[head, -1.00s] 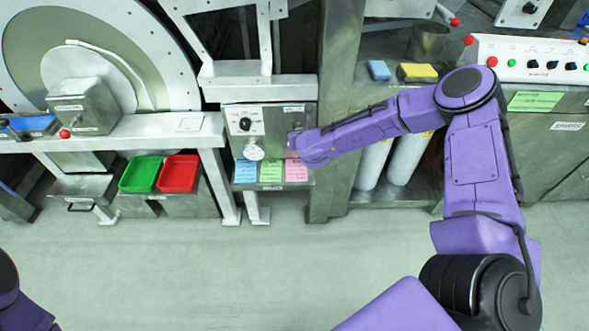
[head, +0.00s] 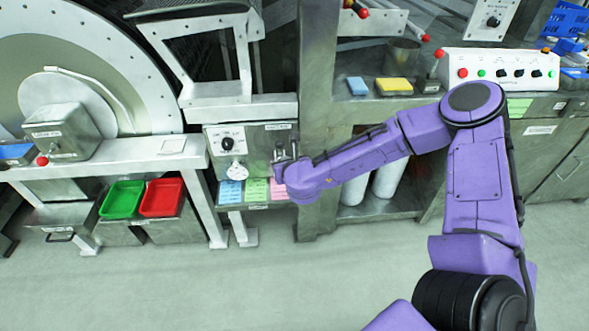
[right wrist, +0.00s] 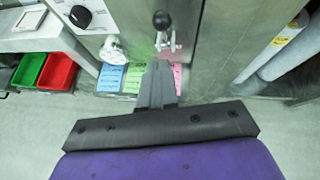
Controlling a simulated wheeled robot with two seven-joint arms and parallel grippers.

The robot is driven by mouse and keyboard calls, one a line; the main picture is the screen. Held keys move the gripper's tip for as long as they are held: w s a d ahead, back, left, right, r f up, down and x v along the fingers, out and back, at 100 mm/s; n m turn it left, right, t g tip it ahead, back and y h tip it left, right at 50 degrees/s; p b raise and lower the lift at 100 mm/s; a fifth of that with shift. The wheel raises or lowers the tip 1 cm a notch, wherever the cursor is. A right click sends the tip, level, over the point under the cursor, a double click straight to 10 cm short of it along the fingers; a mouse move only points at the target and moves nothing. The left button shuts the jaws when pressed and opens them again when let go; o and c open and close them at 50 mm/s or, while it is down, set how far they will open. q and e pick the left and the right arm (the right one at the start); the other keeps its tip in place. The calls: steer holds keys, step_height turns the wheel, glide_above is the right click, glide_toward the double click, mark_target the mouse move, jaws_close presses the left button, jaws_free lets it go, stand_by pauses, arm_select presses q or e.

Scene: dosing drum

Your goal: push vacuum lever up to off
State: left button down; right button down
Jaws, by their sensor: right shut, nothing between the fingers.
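The vacuum lever has a black ball knob (right wrist: 161,20) on a short metal stem above a bright bracket (right wrist: 170,42), on the front of a grey metal panel (head: 255,148). My right gripper (right wrist: 158,66) is shut and empty. In the right wrist view its fingertips sit just below the knob, near the bracket; I cannot tell whether they touch the lever. In the head view the right gripper (head: 287,152) is at the right part of the panel, below a label, and the lever is hard to make out there. My left gripper is out of view.
A black dial (head: 227,144) and a white round fitting (head: 237,172) are left of the lever. Blue, green and pink cards (head: 255,190) lie below. A metal post (head: 318,120) stands close on the right. Green (head: 122,199) and red (head: 162,197) trays are at the left.

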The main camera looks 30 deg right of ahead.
steer(key=v, duration=0.5)
steer(key=shift+s+d+r, duration=0.1)
steer(key=shift+d+r, duration=0.1)
steer(key=shift+d, duration=0.1)
